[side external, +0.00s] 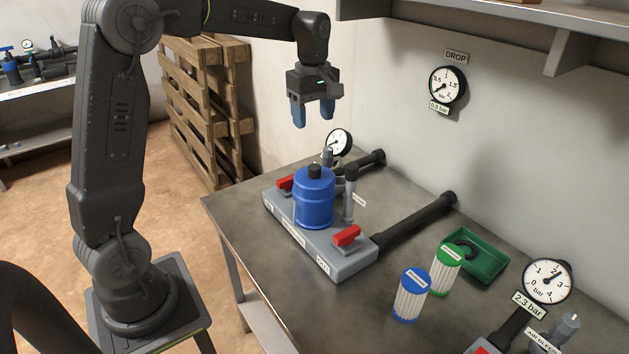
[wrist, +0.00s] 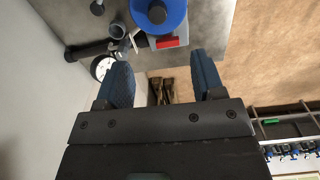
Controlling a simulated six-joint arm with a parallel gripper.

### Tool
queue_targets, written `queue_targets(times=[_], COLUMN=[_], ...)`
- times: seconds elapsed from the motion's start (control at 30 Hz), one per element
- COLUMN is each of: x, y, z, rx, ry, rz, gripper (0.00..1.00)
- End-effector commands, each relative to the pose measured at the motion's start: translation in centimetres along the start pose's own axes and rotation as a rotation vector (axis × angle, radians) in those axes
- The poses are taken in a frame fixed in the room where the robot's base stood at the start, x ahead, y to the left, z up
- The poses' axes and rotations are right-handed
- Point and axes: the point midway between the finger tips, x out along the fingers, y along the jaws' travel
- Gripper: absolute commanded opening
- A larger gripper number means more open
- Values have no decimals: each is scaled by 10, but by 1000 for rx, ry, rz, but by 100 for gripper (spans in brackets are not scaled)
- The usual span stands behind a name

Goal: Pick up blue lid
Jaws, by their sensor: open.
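The blue lid (side external: 314,183) is a ribbed cap with a dark knob on top. It sits upright on a blue filter housing (side external: 314,214) on the grey manifold block (side external: 345,264). In the wrist view the lid (wrist: 172,8) shows from above at the top edge, partly cut off, with its dark knob. My gripper (side external: 313,122) is open and empty, with blue finger pads, above and behind the lid, apart from it. Its two fingers also show in the wrist view (wrist: 164,82), with the lid beyond them.
Red valve handles (side external: 347,236) flank the housing, and a grey post (side external: 350,190) stands close to its right. A gauge (side external: 339,143) and black pipes (side external: 415,222) are behind. Blue-capped (side external: 411,295) and green-capped (side external: 445,268) cartridges and a green tray (side external: 482,257) stand at right.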

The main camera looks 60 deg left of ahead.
Motion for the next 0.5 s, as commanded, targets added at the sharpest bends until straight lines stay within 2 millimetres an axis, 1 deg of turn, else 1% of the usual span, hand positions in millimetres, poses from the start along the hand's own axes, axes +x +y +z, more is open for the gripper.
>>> queue_targets(times=[0.13,0.4,0.5], x=[16,67,79], y=[2,1,2], z=[-3,-2,-2], rx=[-22,-19,-18], ry=[-3,-4,-3], rz=[-10,-10,-7], gripper=[62,62,62])
